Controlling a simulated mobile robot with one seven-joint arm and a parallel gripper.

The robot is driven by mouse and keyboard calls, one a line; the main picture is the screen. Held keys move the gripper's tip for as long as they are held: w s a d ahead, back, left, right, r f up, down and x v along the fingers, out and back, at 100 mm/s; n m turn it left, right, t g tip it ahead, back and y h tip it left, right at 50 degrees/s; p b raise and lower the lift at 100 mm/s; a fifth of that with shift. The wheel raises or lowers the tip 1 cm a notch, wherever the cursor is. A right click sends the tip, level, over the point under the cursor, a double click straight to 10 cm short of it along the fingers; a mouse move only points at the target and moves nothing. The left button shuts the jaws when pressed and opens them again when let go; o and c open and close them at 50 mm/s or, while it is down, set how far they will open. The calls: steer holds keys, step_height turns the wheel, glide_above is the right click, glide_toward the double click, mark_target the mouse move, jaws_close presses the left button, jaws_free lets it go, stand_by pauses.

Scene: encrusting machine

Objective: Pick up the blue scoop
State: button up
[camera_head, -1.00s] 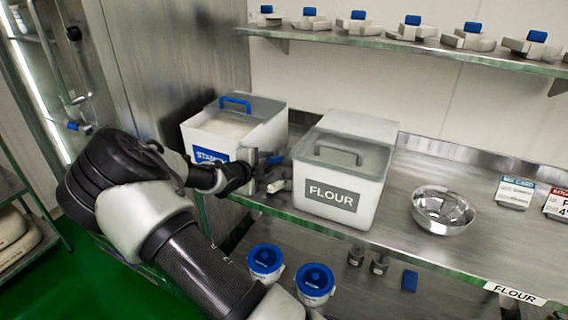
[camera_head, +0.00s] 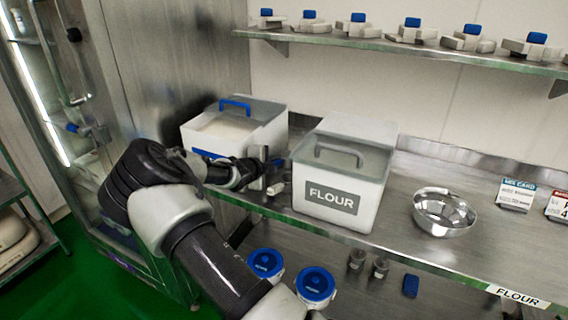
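My gripper (camera_head: 268,172) is at the front edge of the steel shelf, in the gap between the starch bin and the flour bin. A small blue patch (camera_head: 278,162) shows right beside the gripper in that gap; it may be part of the blue scoop, but most of it is hidden by the gripper and I cannot make out its shape. The gripper's fingers are small and partly covered by my wrist, so I cannot tell whether they are open or shut, or whether they touch the blue part.
The starch bin (camera_head: 262,140) with a blue handle stands left of the gap. The flour bin (camera_head: 372,190) with a grey handle stands right. A metal bowl (camera_head: 444,211) sits farther right. Blue-lidded tubs (camera_head: 316,284) are on the lower shelf. An upper shelf (camera_head: 400,47) runs above.

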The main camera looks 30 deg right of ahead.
jaws_close()
steer(key=shift+r, duration=0.2)
step_height(320, 180, up, 28)
steer(key=p, duration=1)
steer(key=shift+f, duration=0.15)
steer(key=shift+c, duration=0.5)
jaws_free()
jaws_close()
